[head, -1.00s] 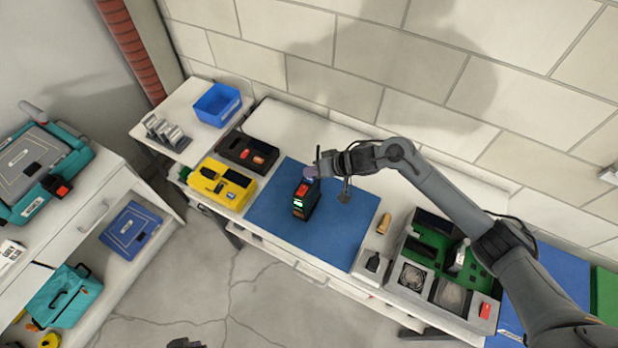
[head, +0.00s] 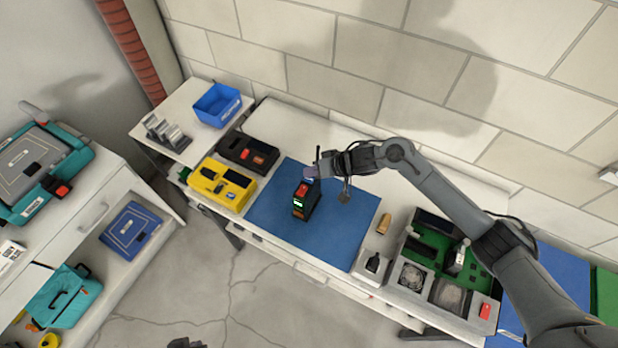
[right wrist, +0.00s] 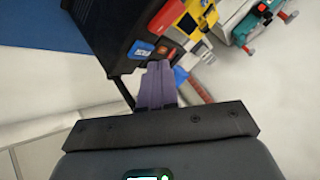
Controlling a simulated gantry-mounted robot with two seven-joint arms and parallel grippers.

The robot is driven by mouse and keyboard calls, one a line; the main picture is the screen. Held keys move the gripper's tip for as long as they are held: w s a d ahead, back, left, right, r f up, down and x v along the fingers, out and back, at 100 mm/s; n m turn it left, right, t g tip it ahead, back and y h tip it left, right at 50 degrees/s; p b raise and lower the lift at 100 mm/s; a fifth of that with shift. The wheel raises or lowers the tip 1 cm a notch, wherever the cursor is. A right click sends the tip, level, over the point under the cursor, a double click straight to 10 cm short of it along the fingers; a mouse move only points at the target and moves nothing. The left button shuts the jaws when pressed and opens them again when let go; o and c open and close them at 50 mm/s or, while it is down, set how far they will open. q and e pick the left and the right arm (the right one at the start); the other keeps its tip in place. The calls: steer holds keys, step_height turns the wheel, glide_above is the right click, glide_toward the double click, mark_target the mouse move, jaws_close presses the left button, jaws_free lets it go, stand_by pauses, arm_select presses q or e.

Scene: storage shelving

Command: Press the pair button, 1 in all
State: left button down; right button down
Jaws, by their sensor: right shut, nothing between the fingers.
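A small black device (head: 306,205) with a red part on top and a small lit green display stands on the blue mat (head: 270,222). In the right wrist view the device (right wrist: 118,35) shows a blue button (right wrist: 140,49) and an orange-red one beside it. I cannot read which is the pair button. My right gripper (head: 312,172) is shut and empty at the top of the device. Its purple fingers (right wrist: 158,70) end close to the buttons in the right wrist view. I cannot tell whether they touch. My left gripper is not in view.
A yellow case (head: 221,184) and a dark case (head: 247,152) lie left of the mat. A blue bin (head: 217,104) stands behind them. A green circuit board unit (head: 430,250) lies to the right. A wall runs close behind the bench. The mat's front part is clear.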

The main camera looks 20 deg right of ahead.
steer(key=shift+f, duration=0.4)
stand_by(0.5)
steer(key=shift+f, duration=0.25)
stand_by(0.6)
steer(key=shift+f, duration=0.15)
stand_by(0.4)
steer(key=shift+p, duration=0.3)
steer(key=shift+r+p, duration=0.7)
steer(key=shift+p, duration=0.2)
steer(key=shift+r, duration=0.1)
steer(key=shift+r, duration=0.1)
